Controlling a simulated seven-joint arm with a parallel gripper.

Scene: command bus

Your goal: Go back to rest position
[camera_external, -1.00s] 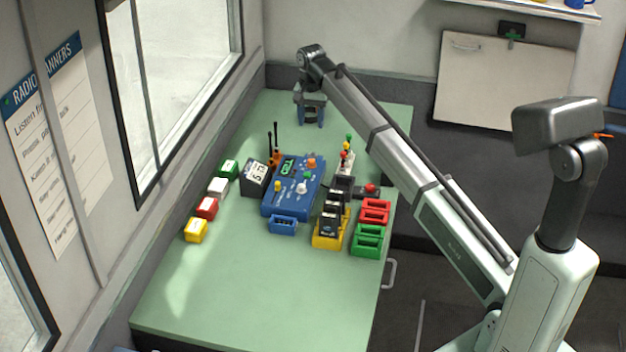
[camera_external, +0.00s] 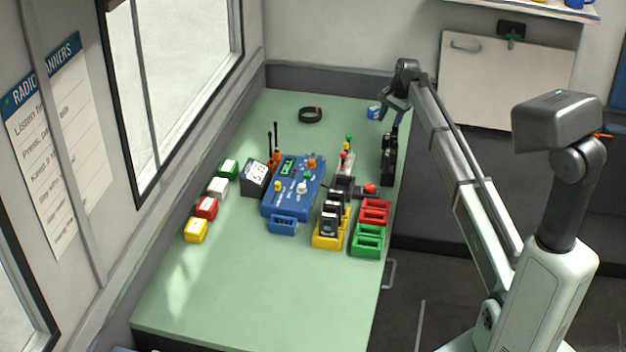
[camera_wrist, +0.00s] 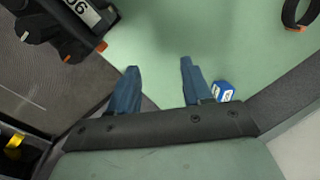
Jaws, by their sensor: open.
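My gripper (camera_external: 394,106) is above the far right part of the green table (camera_external: 200,290), near its right edge. Its two blue fingers show in the wrist view (camera_wrist: 158,82), apart, with only bare green tabletop between them. Nothing is held. A small blue block (camera_external: 374,113) lies on the table just left of the gripper; it also shows in the wrist view (camera_wrist: 222,91), to the right of the fingers.
A black device (camera_external: 388,160) stands at the right table edge, below the gripper. A black ring (camera_external: 311,114) lies at the back. The front of the table is clear.

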